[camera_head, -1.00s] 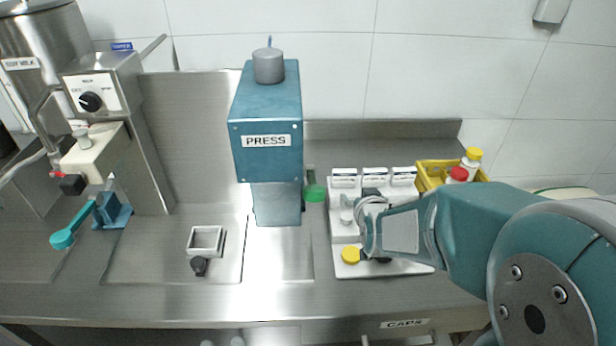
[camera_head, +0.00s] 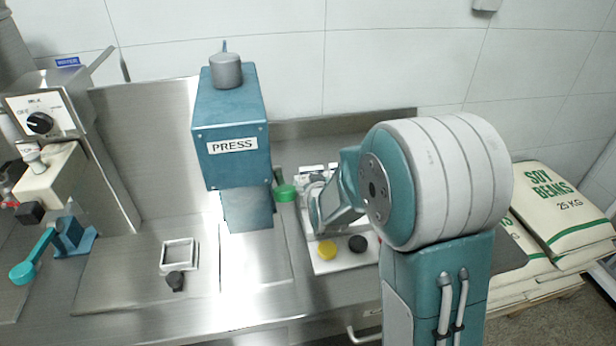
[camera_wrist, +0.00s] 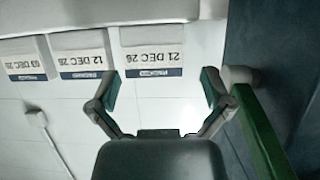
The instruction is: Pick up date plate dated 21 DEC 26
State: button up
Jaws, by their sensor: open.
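The date plate dated 21 DEC 26 (camera_wrist: 152,62) is at the right of a row of white plates in the wrist view, its print upside down. The plates 12 DEC (camera_wrist: 82,58) and 03 DEC (camera_wrist: 27,62) stand beside it. My gripper (camera_wrist: 158,90) is open and empty, its fingers spread to either side just short of the plate's dark-blue lower strip. In the head view my gripper (camera_head: 317,203) is over the white tray (camera_head: 326,267), and my arm hides most of the plates.
The blue press (camera_head: 231,120) stands close to the left of the tray. A yellow cap (camera_head: 327,248) and a black cap (camera_head: 357,243) are at the tray's front. Soy bean sacks (camera_head: 560,220) are at the right.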

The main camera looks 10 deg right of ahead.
aim_at(313, 168)
jog(key=shift+w+d+f, duration=0.3)
jog(key=shift+w, duration=0.4)
jog(key=shift+w+d+f, duration=0.25)
jog(key=shift+w+d, duration=0.05)
jog(key=shift+w, duration=0.35)
jog(key=shift+a, duration=0.4)
jog(key=c, duration=0.6)
jog(key=shift+c, duration=0.2)
jog(key=shift+d, duration=0.2)
jog(key=shift+r, duration=0.45)
notch_tip(313, 168, up, 3)
jog(key=shift+f, duration=0.2)
jog(key=s+d+r, duration=0.7)
jog(key=s+r, duration=0.2)
jog(key=s, duration=0.3)
jog(key=shift+d+r, duration=0.2)
jog(key=shift+r, duration=0.1)
